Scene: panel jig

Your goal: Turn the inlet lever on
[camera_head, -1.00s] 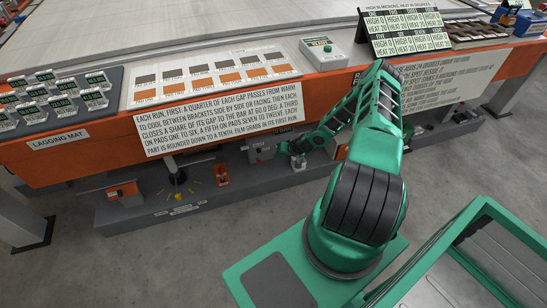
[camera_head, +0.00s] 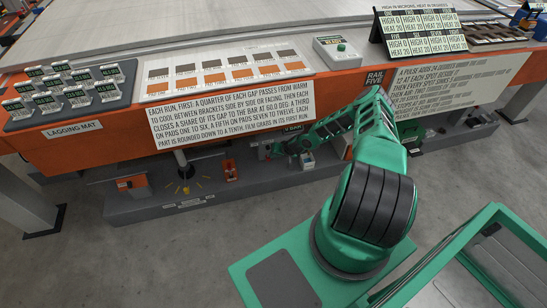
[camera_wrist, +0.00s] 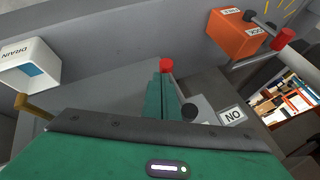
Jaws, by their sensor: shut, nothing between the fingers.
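My gripper (camera_wrist: 163,82) is shut and empty in the wrist view, its green fingers pointing away from the camera. A red knob (camera_wrist: 166,65) shows right at the fingertips; whether they touch cannot be told. A black knob (camera_wrist: 190,112) is beside the fingers on the right, near a white ON label (camera_wrist: 233,115) seen upside down. No INLET label is readable, so which of these parts belongs to the inlet lever cannot be told. In the head view my gripper (camera_head: 275,150) is low under the bench's front edge and hides what is behind it.
A white DRAIN box (camera_wrist: 28,62) and a brass-coloured rod (camera_wrist: 33,106) are left of my gripper in the wrist view. An orange LOCK/FREE box (camera_wrist: 236,34) and a red-ended rod (camera_wrist: 285,37) are at upper right. The orange bench edge (camera_head: 80,150) overhangs the grey plinth (camera_head: 150,211).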

